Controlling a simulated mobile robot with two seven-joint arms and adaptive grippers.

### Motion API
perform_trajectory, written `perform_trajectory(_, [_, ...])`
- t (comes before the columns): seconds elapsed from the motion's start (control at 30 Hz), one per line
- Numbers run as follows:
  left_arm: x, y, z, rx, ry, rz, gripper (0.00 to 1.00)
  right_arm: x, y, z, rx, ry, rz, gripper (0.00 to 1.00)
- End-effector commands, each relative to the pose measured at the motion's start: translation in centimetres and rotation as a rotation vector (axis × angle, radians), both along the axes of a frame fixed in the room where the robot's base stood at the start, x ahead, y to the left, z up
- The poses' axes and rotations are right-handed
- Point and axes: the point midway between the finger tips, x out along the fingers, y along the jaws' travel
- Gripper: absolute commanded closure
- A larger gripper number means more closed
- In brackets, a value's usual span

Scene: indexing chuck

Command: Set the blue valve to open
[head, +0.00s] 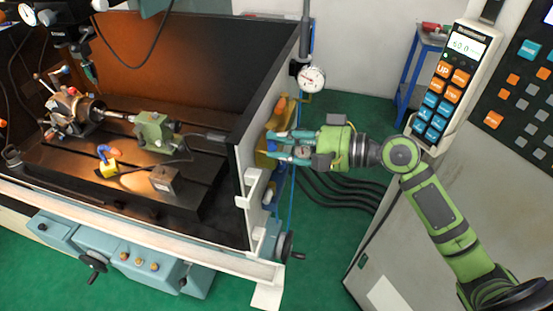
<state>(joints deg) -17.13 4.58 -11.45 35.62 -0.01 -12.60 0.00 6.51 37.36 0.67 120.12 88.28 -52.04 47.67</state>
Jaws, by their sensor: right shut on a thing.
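My right gripper (270,145) reaches in from the right to the outer side of the machine's end wall. Its two teal fingers are shut on a small part there, beside a yellow fitting (261,159). This part sits where the blue piping runs, and I take it for the blue valve. The fingers hide most of it, so its handle angle cannot be read. My left gripper is not in view.
A pressure gauge (311,77) sits above my right gripper. An orange part (281,108) is on the wall close by. Dark hoses (340,190) hang below the gripper. The control pendant (445,85) stands right. The machine bed (60,160) is left of the wall.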

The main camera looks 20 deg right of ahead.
Motion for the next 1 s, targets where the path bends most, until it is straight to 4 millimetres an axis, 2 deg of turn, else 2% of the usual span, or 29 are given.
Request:
perform_trajectory(0.03, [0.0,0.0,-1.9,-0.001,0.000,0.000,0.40,0.3,-0.5,-0.8,-0.006,-0.007,0.041,1.00])
perform_trajectory(0.3, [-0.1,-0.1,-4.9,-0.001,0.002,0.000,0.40,0.7,-1.7,-0.2,0.000,-0.007,0.299,1.00])
perform_trajectory(0.7, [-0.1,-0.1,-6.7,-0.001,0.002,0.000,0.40,1.8,-3.0,0.1,0.005,-0.006,0.670,1.00])
perform_trajectory(1.0, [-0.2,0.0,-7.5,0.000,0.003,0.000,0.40,2.4,-3.5,0.1,0.002,-0.004,0.844,1.00])
